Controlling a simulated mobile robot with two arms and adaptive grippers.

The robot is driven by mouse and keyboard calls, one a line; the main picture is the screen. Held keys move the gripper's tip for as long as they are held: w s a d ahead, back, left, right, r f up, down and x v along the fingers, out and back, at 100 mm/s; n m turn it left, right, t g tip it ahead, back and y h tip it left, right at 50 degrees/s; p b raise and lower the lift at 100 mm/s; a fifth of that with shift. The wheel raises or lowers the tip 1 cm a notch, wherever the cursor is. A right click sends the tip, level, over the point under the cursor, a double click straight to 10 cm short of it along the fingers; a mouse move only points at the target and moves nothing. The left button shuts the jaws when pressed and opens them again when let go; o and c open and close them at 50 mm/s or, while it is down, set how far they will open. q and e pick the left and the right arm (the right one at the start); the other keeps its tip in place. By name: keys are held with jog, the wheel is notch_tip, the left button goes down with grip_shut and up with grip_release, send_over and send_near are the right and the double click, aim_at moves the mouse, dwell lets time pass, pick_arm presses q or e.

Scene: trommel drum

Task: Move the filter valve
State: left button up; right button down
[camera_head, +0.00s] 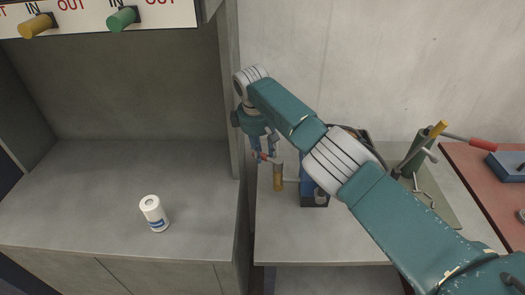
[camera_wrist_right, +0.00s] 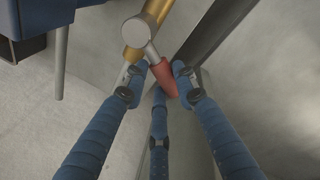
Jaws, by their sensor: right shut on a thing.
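The filter valve, as I take it, is a brass upright (camera_head: 278,179) with a red-handled lever, standing near the left end of the grey counter. In the right wrist view its red handle (camera_wrist_right: 163,76) runs from a grey round hub (camera_wrist_right: 138,31) in front of the brass pipe (camera_wrist_right: 135,53). My right gripper (camera_head: 263,154) reaches down over it beside the grey partition. Its blue fingers (camera_wrist_right: 159,83) close around the red handle. The exact contact is partly hidden. My left gripper is in neither view.
The partition edge (camera_head: 230,90) is close beside my right gripper. A dark blue box (camera_head: 314,193) stands just right of the valve. A green device (camera_head: 415,152) with levers is farther right. Gold and green knobs hang above the alcove.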

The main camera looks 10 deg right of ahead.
jog(key=c, duration=1.4)
grip_release()
jog(key=shift+w, duration=0.1)
jog(key=shift+o, duration=0.2)
jog(key=shift+r, duration=0.1)
notch_tip(320, 180, up, 12)
jog(key=s+a, duration=0.1)
jog(key=shift+s+a, duration=0.3)
jog(key=shift+s, duration=0.1)
jog(key=shift+c, duration=0.2)
